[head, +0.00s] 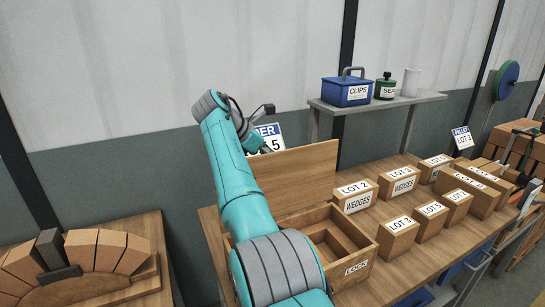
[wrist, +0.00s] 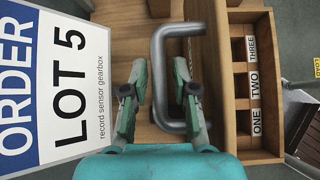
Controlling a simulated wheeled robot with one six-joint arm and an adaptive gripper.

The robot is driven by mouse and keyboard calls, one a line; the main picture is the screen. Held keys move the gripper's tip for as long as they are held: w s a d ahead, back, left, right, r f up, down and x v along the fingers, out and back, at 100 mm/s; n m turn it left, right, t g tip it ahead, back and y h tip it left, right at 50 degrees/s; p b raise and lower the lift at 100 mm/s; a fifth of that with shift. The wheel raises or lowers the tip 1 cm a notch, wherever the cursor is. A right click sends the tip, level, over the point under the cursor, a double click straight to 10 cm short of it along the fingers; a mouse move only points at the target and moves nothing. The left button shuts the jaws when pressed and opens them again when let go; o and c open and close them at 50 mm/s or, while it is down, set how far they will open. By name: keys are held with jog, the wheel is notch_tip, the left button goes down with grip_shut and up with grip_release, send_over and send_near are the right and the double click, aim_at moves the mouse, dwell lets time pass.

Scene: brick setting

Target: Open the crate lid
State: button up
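The wooden crate (head: 357,268), labelled LOCK, stands on the bench with its inside showing. Its plain wooden lid (head: 300,178) stands raised, roughly upright, along the crate's back edge. My gripper (head: 264,148) is at the lid's upper left in the head view, partly hidden by my arm. In the wrist view a grey U-shaped metal handle (wrist: 157,75) stands out from a wooden surface. My green gripper fingers (wrist: 160,66) are apart, one on each side of the handle's bar, with a gap visible. The handle is hidden in the head view.
A LOT 5 order sign (head: 269,138) stands close behind the lid; it fills the wrist view's left. Compartments labelled ONE, TWO, THREE (wrist: 245,85) lie right of the handle. Several labelled boxes (head: 397,233) crowd the bench's right. A shelf (head: 400,103) is above.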

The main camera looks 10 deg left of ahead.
dwell(0.3)
jog(key=v, duration=1.2)
